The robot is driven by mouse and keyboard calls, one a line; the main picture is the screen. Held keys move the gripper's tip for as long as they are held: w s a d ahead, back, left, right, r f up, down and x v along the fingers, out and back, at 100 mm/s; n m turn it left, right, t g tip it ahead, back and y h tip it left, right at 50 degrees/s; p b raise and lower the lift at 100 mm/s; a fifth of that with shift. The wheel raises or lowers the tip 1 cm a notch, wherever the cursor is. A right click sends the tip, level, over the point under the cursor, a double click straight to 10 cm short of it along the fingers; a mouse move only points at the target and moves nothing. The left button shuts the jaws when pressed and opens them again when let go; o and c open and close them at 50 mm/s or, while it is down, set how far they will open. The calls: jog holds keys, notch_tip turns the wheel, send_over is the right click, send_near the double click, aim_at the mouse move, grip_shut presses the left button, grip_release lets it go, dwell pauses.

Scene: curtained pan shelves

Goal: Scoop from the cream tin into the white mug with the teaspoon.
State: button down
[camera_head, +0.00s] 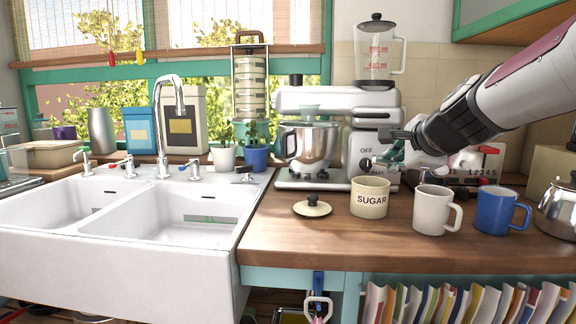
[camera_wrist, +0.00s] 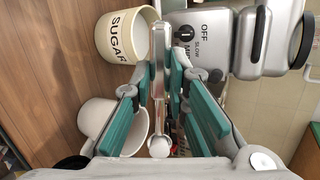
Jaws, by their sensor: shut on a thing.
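The cream tin (camera_head: 370,198), marked SUGAR, stands upright and open on the wooden counter. It also shows at the upper left of the wrist view (camera_wrist: 122,38). The white mug (camera_head: 432,211) stands just right of the tin; in the wrist view it is at left (camera_wrist: 92,116), partly hidden by a finger. My gripper (camera_head: 388,156) is above and behind the tin and mug, in front of the mixer. In the wrist view its teal-padded fingers (camera_wrist: 159,75) are shut on the silver teaspoon (camera_wrist: 158,50), which is apart from both vessels.
A blue mug (camera_head: 494,211) and a metal kettle (camera_head: 558,208) stand right of the white mug. A round cream lid (camera_head: 312,207) lies left of the tin. A stand mixer (camera_head: 335,110) is behind. A white double sink (camera_head: 120,215) is at left. The counter's front strip is clear.

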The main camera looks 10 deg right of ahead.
jog(key=shift+f+t+h+b, duration=0.35)
jog(key=shift+t+b, duration=0.35)
jog(key=shift+b, duration=2.6)
jog(key=shift+s+r+t+b, duration=0.1)
jog(key=shift+t+b, duration=0.2)
jog(key=shift+b, duration=0.7)
jog(key=shift+r+p, duration=0.25)
jog(key=shift+p, duration=0.7)
jog(key=g+p, duration=0.1)
jog(key=p, duration=0.2)
jog(key=g+p, duration=0.1)
jog(key=p, duration=0.5)
jog(key=g+y+p, duration=0.1)
jog(key=p, duration=0.5)
jog(key=g+p, duration=0.2)
jog(key=p, duration=0.4)
jog(key=shift+w+d+r+y+p, duration=0.1)
jog(key=shift+w+r+y+p, duration=0.2)
jog(key=shift+r+y, duration=0.1)
jog(key=p, duration=0.3)
jog(key=shift+g, duration=0.4)
jog(key=p, duration=0.3)
jog(key=shift+r, duration=0.1)
jog(key=shift+g+p, duration=0.4)
jog(key=shift+p, duration=0.45)
jog(key=shift+w, duration=0.1)
